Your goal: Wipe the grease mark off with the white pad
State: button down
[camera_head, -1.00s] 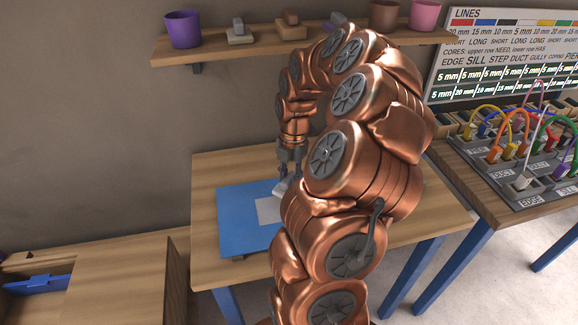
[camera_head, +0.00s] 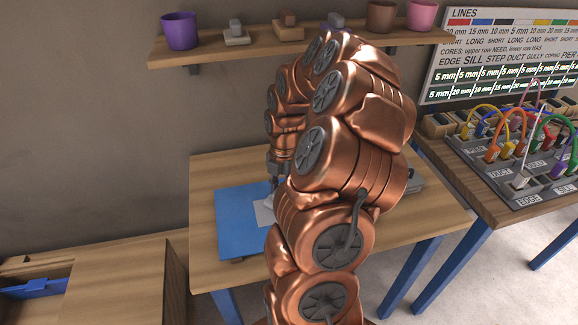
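My gripper (camera_head: 275,180) points down over the blue mat (camera_head: 238,225) on the wooden table, and my own arm hides much of it. A pale grey-white patch (camera_head: 263,213) lies on the mat just below the gripper, partly behind my arm. A small whitish thing shows at the fingertips, but it is too small and too hidden to tell whether it is the white pad or whether the fingers grip it. I cannot make out a grease mark.
The table (camera_head: 215,180) has bare wood left and behind the mat. A grey object (camera_head: 416,186) shows at its right, partly behind my arm. A shelf (camera_head: 240,52) with cups and blocks hangs above. A bench with cabled panels (camera_head: 520,155) stands right, a cabinet (camera_head: 120,285) left.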

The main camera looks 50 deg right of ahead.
jog(key=shift+s+d, duration=0.7)
jog(key=shift+d, duration=0.3)
notch_tip(320, 180, up, 8)
jog(key=p, duration=0.1)
jog(key=shift+p, duration=0.3)
jog(key=shift+a, duration=0.15)
